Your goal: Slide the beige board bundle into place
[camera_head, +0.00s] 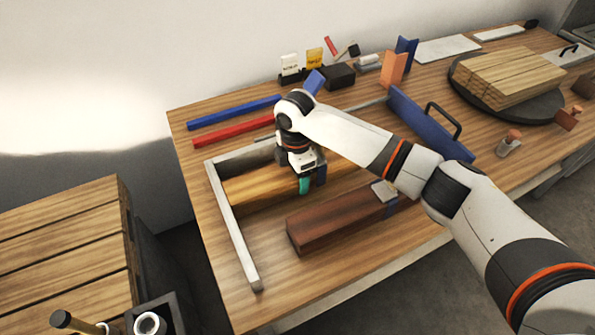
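A golden-beige wooden bundle (255,187) lies lengthwise inside the corner of a grey metal frame (233,228). Its left end is close to the frame's left bar; I cannot tell whether they touch. My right gripper (304,180) points down at the middle of this bundle, by a teal band and a dark blue band. Its fingers are too small and hidden to tell whether they grip. My arm covers part of the bundle's right side. A stack of paler beige boards (508,77) rests on a round black plate (545,108) at the far right. My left gripper is out of view.
A dark reddish-brown beam (330,222) lies in front of the bundle. Blue (232,112) and red (232,131) bars lie behind the frame. A blue board with a black handle (425,125) stands right of it. The table's front left corner is clear.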

